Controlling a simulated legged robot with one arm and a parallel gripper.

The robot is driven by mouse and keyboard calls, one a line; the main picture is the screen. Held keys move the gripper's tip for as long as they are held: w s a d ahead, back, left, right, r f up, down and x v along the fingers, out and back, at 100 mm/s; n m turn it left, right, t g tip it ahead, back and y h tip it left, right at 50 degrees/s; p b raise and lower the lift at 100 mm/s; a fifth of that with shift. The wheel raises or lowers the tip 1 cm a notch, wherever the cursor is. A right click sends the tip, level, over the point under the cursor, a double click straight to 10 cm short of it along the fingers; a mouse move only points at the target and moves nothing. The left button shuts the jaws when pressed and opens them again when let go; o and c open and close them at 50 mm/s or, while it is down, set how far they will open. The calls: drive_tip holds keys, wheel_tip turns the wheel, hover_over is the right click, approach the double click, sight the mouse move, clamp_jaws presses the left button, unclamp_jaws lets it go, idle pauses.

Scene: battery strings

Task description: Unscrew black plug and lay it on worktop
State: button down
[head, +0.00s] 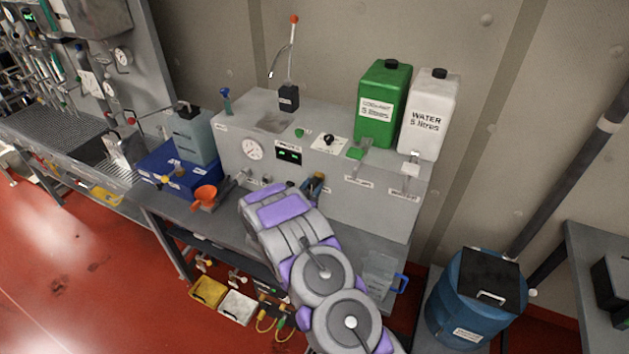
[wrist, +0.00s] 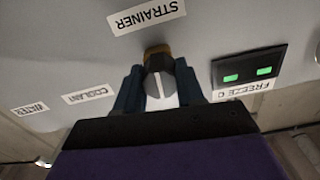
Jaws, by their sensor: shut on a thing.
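The black plug (wrist: 158,66) shows in the wrist view as a dark grey round part with a pale bar across it. A brass-coloured ring shows behind it, against the grey panel beside the STRAINER label (wrist: 146,16). My gripper (wrist: 160,90) is shut on the plug, with one dark blue finger on each side. In the head view my gripper (head: 314,185) is at the front face of the grey unit, and the plug is too small and covered to make out. The worktop (head: 232,226) is the grey bench surface in front of the unit, partly hidden by my arm.
Green coolant (head: 383,105) and white water (head: 429,115) containers stand on the unit. Worktop between funnel and arm looks clear.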

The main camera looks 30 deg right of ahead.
drive_tip(key=shift+n, duration=0.4)
drive_tip(key=n+p, duration=0.3)
drive_tip(key=n, duration=0.1)
drive_tip(key=shift+s+n, duration=0.1)
drive_tip(key=shift+n, duration=0.3)
drive_tip(key=shift+f+n, duration=0.1)
drive_tip(key=shift+n, duration=0.2)
drive_tip(key=shift+p, duration=0.4)
drive_tip(key=n+p, duration=0.1)
drive_tip(key=n, duration=0.1)
drive_tip(key=shift+a+n, duration=0.1)
drive_tip(key=shift+n, duration=0.3)
drive_tip(key=n+p, duration=0.1)
drive_tip(key=n, duration=0.1)
drive_tip(key=shift+n, duration=0.4)
drive_tip(key=c, duration=0.6)
unclamp_jaws()
